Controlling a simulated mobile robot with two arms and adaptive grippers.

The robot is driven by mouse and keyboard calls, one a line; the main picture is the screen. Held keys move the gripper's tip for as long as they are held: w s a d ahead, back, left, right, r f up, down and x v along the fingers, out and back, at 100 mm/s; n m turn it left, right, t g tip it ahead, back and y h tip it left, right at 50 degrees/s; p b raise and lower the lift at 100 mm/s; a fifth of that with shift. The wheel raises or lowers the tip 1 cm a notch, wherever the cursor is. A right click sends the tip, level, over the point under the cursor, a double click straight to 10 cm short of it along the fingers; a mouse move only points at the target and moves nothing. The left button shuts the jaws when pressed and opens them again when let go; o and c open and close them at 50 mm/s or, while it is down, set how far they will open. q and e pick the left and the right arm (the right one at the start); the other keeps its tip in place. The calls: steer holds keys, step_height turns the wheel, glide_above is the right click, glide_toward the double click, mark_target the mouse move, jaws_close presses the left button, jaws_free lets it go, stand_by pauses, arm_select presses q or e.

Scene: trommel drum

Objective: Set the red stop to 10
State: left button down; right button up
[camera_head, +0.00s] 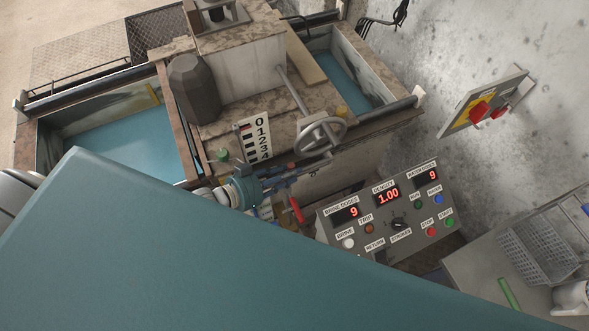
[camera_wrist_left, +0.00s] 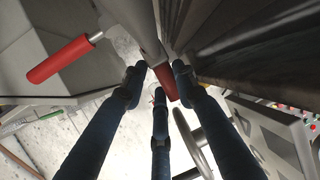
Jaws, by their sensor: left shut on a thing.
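My left gripper (camera_head: 296,171) reaches in from the left, low beside the machine's deck. In the left wrist view its dark blue fingers (camera_wrist_left: 158,84) close around a small red block at the end of a grey bar, which I take to be the red stop (camera_wrist_left: 166,80). In the head view only a small reddish bit (camera_head: 291,165) shows at the fingers. A white scale plate (camera_head: 256,138) shows black numbers 0 to 4; anything lower is hidden, and no 10 is visible. My right gripper is not in view.
A red-gripped lever (camera_head: 297,210) sticks out below the fingers, also in the left wrist view (camera_wrist_left: 60,60). A grey handwheel (camera_head: 320,135) stands close right. A control panel (camera_head: 380,215) reads 9, 1.00 and 9. Blue-water tanks (camera_head: 130,140) flank the deck. My teal arm covers the foreground.

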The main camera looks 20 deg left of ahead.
arm_select(q)
steer(key=shift+w+a+r, duration=0.2)
steer(key=shift+w+r, duration=0.1)
steer(key=c, duration=1.6)
jaws_free()
steer(key=shift+o, duration=1)
steer(key=shift+f, duration=0.15)
steer(key=shift+s, duration=0.1)
steer(key=shift+s, duration=0.1)
steer(key=v, duration=1.1)
steer(key=shift+s+a, duration=0.2)
steer(key=shift+s, duration=0.05)
